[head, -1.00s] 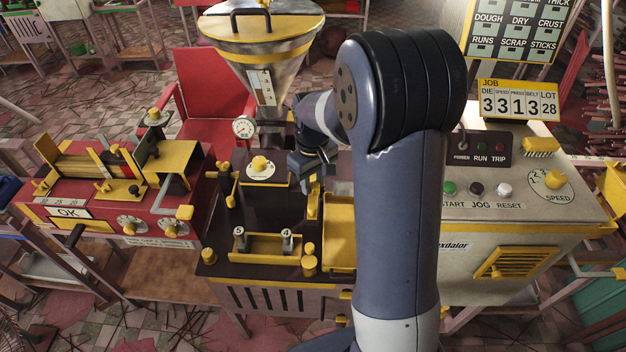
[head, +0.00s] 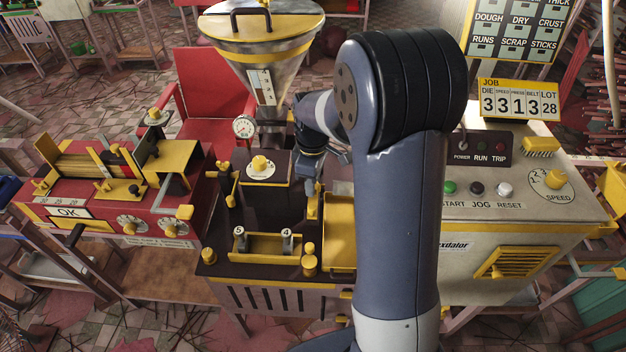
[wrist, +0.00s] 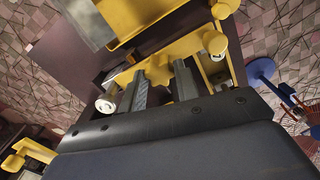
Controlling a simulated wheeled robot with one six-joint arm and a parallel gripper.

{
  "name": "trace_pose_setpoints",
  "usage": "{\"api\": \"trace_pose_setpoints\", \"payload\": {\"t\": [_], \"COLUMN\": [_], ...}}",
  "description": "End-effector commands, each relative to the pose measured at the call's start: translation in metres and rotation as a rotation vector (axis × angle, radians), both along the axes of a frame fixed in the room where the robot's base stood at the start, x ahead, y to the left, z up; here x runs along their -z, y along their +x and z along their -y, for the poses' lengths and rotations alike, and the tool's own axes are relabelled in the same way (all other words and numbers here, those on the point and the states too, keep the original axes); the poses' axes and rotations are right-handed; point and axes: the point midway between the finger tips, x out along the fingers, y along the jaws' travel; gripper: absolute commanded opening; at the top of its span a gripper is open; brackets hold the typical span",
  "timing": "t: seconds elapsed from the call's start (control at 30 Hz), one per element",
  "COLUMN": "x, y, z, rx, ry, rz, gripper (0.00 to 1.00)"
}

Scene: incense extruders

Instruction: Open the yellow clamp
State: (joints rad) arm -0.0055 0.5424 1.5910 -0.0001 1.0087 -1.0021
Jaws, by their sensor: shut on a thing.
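The yellow clamp (wrist: 158,72) shows in the wrist view as a yellow bar with a lobed knob near its middle and a pale bolt end at each side. My gripper (wrist: 160,82) has its two grey fingers on either side of the lobed part and is shut on it. In the head view my gripper (head: 309,184) is low over the dark top of the extruder, behind my arm's edge. Yellow parts (head: 314,203) show just below it there. My arm hides much of the area to the right, so the grip itself is not clear in that view.
The hopper (head: 262,60) and a pressure gauge (head: 243,127) stand behind my gripper. A yellow holder (head: 265,255) with numbered dies is in front. A red machine (head: 110,210) is at left, the control box (head: 520,200) at right.

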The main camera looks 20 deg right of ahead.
Motion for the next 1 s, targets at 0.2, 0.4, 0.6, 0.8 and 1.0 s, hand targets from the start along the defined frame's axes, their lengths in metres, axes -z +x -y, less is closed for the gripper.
{"api": "trace_pose_setpoints", "payload": {"t": [0.2,0.4,0.6,0.8,1.0], "x": [-0.0006,-0.0006,-0.0006,-0.0007,-0.0007], "y": [0.0000,-0.0001,-0.0002,-0.0002,-0.0001], "z": [-0.0004,-0.0004,-0.0005,-0.0005,-0.0004], "rx": [-0.178,-0.300,-0.373,-0.403,-0.407], "ry": [0.000,0.000,0.000,0.000,0.000], "rz": [0.001,0.001,0.001,0.002,0.002], "gripper": [0.00,0.00,0.00,0.00,0.00]}}
